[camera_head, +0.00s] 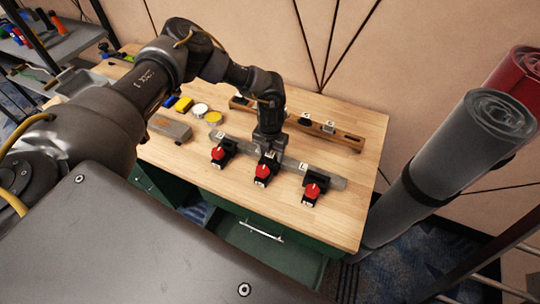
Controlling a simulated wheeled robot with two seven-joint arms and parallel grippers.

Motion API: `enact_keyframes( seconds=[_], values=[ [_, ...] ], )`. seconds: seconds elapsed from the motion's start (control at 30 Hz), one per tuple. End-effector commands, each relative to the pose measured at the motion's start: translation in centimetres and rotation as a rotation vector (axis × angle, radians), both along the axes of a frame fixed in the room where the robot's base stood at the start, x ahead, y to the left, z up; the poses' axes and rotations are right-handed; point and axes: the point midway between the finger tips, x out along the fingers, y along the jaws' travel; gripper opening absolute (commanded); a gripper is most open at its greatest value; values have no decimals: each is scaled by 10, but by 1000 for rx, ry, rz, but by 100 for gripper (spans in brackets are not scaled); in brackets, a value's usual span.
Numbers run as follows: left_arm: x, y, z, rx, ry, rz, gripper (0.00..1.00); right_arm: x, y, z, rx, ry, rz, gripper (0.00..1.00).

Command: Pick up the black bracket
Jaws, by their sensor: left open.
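Three black brackets with round red knobs stand in a row on a grey metal strip (240,147) on the wooden workbench: a left one (222,153), a middle one (265,172) and a right one (314,188). My left gripper (268,154) points down at the back of the middle bracket, with its jaws open. The gripper partly hides that bracket's top, and I cannot tell whether they touch. A small black piece (305,119) also sits on the wooden rail behind. My right gripper is out of view.
The wooden rail (345,137) lies behind the strip. Blue and yellow blocks (184,104), round discs (200,109) and a grey block (169,127) lie to the left. An open green drawer (262,235) is below the bench's front. Large rolls (455,150) stand at the right.

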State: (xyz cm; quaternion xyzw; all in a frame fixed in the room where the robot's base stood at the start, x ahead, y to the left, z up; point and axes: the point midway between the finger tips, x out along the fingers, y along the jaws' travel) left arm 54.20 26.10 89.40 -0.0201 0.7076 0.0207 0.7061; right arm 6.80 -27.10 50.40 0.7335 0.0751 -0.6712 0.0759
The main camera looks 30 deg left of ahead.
Motion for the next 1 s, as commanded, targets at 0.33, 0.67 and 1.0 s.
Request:
enact_keyframes(
  seconds=[0.33,0.67,1.0],
  values=[
    [0,0,-10,0,0,0,56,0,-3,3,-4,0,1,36],
    [0,0,-9,0,0,0,13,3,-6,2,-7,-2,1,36],
    [0,0,-8,-1,-1,1,1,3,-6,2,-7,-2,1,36]
  ],
)
